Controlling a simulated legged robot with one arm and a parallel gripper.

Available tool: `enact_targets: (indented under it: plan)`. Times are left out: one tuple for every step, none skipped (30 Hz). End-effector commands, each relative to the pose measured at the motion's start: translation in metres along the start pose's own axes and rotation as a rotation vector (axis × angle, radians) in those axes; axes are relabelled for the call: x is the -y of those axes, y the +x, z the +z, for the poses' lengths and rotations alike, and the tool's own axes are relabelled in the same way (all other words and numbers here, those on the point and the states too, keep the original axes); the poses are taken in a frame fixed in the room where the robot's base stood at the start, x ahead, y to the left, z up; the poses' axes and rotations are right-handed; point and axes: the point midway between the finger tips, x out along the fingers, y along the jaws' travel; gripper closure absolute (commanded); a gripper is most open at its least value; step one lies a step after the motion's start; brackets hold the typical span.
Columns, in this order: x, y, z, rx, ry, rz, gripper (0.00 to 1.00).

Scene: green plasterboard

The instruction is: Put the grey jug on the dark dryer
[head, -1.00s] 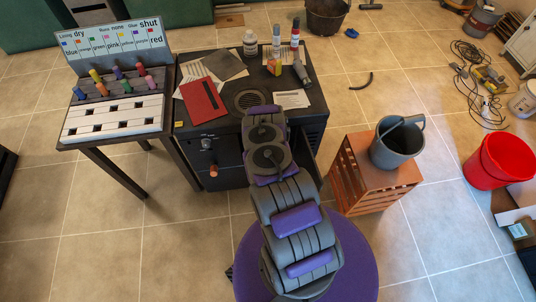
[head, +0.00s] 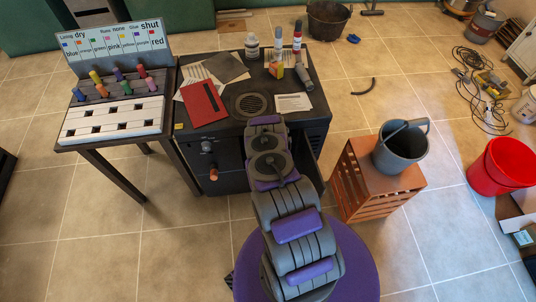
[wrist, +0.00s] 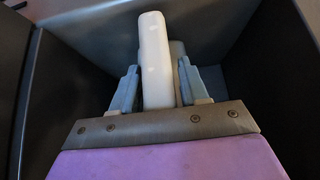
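The grey jug (head: 401,152), a bucket-like vessel with a handle across its top, stands upright on an orange slatted crate (head: 362,180) at the right in the head view. The dark dryer (head: 222,160) is the black box at the centre, with a round vent in its top. My arm lies in front of the dryer, and my gripper is hidden in the head view. In the wrist view my gripper (wrist: 158,88) has blue-grey fingers apart, on either side of a white upright bar (wrist: 155,60). I cannot tell whether they grip it. Dark walls surround it. The jug is not recognisable there.
A side table (head: 110,122) with coloured pegs stands at left. A red bucket (head: 498,167) is at right. Open floor lies right of the crate.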

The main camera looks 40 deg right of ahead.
Motion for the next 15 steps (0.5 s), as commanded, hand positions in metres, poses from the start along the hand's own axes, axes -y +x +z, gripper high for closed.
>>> enact_targets:
  plan:
    - [0.0, 0.0001, 0.0002, 0.0, 0.0, 0.0, 0.51]
    - [0.0, 0.0001, 0.0003, 0.0, 0.0, 0.0, 0.48]
    - [0.0, 0.0001, 0.0004, 0.001, 0.0, 0.0, 0.44]
    - [0.0, 0.0002, 0.0004, 0.001, 0.0, 0.0, 0.41]
    - [0.0, 0.0002, 0.0004, 0.001, 0.0, 0.0, 0.38]
    - [0.0, 0.0002, 0.0004, 0.001, 0.0, 0.0, 0.36]
    - [0.0, 0.0002, 0.0005, 0.001, 0.0, 0.0, 0.36]
    - [0.0, 0.0002, 0.0005, 0.001, 0.0, 0.0, 0.36]
    - [0.0, 0.0002, 0.0005, 0.001, 0.0, 0.0, 0.36]
    - [0.0, 0.0002, 0.0005, 0.001, 0.0, 0.0, 0.36]
    - [0.0, 0.0002, 0.0008, 0.002, 0.0, 0.0, 0.36]
    - [0.0, 0.0001, 0.0007, 0.001, 0.0, 0.0, 0.36]
    - [0.0, -0.0002, 0.0006, 0.001, 0.0, 0.0, 0.36]
    - [0.0, -0.0009, 0.0006, 0.002, 0.0, 0.0, 0.36]
    - [0.0, -0.0023, 0.0005, 0.002, -0.001, 0.0, 0.36]
